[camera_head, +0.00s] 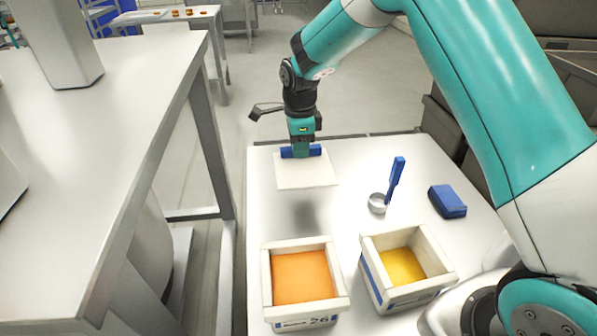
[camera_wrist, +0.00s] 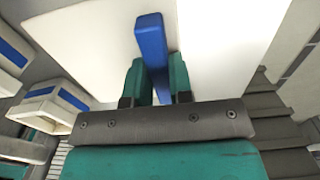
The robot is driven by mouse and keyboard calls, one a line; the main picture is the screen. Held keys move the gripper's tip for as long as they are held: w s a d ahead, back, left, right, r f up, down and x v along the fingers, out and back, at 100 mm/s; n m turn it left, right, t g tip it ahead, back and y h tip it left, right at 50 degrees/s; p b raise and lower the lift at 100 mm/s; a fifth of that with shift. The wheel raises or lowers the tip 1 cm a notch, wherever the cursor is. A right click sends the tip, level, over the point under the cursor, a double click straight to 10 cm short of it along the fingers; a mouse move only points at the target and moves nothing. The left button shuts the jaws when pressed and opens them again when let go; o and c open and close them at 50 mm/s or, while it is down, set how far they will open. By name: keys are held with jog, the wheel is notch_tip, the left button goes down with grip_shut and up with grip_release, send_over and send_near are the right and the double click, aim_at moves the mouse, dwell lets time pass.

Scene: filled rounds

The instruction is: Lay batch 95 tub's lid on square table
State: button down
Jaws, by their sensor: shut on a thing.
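My gripper (camera_head: 301,150) is shut on the blue handle of a white square lid (camera_head: 306,174). In the wrist view the blue handle (camera_wrist: 151,42) stands between the two teal fingers. The lid hangs over the far part of a white table (camera_head: 346,208), and a dark shadow lies on the tabletop in front of it. An open tub with orange filling (camera_head: 341,301) stands at the table's near left; its label seems to read 26. An open tub with yellow filling (camera_head: 376,287) stands to its right; its label cannot be read.
A metal cup with an upright blue handle (camera_head: 396,178) and a blue block (camera_head: 447,201) lie on the table's right side. A larger white table (camera_head: 130,110) stands to the left across a gap. The table's middle, in front of the lid, is clear.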

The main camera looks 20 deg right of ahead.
aim_at(300, 174)
notch_tip(300, 174, down, 8)
jog(key=shift+a+f+p, duration=0.1)
jog(key=shift+f+p, duration=0.05)
jog(key=shift+p, duration=0.2)
jog(key=shift+f, duration=0.1)
jog(key=c, duration=1)
grip_release()
notch_tip(300, 174, up, 12)
jog(key=shift+f+b, duration=0.2)
jog(key=shift+b, duration=0.55)
jog(key=shift+s+r, duration=0.1)
jog(key=shift+r, duration=0.25)
jog(key=s+a+r+n+y, duration=0.1)
jog(key=s+r+n, duration=0.3)
jog(key=s+n, duration=0.5)
jog(key=s+a+r+n+y, duration=0.1)
jog(key=s+r+n, duration=0.3)
jog(key=s+n, duration=0.5)
jog(key=s+a+r+n+y, duration=0.2)
jog(key=s+n, duration=0.7)
jog(key=s, duration=0.6)
jog(key=shift+s+a+r, duration=0.15)
jog(key=shift+a+r, duration=0.6)
jog(key=shift+r, duration=0.35)
